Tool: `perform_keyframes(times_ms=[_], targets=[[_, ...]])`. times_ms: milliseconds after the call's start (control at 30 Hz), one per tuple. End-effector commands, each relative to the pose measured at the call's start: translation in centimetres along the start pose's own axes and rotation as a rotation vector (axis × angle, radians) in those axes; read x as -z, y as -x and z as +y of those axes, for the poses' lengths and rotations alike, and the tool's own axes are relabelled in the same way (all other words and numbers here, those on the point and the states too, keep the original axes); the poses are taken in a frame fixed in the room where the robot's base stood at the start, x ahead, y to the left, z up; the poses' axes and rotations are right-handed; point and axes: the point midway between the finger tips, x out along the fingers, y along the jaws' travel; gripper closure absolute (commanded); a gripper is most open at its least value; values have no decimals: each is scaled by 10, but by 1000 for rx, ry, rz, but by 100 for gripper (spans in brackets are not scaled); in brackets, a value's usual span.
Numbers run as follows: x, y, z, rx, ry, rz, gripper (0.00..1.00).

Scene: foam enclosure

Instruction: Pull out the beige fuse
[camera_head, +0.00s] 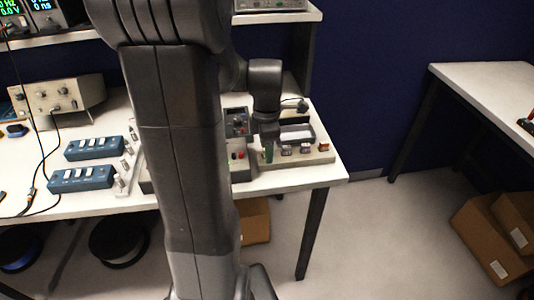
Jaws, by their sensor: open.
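A pale fuse block (300,160) sits near the right front corner of the workbench. Several small fuses stand in a row along it: a green one (268,155) at the left, then small brownish or pale ones (286,150) to its right. They are too small to tell which is the beige fuse. My gripper (268,147) points down over the left end of the block, close to the green piece. Its fingers are open, small and dark in this view. I cannot tell whether they touch anything.
My arm hides the middle of the workbench (335,177). A grey device with red knobs (238,140) stands just left of the block. Two blue switch boxes (82,178) lie further left. Floor is clear right of the bench, up to cardboard boxes (490,240).

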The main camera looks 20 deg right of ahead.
Motion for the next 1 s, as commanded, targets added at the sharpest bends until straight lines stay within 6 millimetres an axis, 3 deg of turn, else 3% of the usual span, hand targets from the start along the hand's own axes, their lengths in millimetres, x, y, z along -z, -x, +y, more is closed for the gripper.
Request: perform_keyframes(times_ms=[467,700,1000], targets=[[0,0,0,0,0,0,56],[0,0,0,0,0,0,100],[0,3,0,-1,0,0,100]])
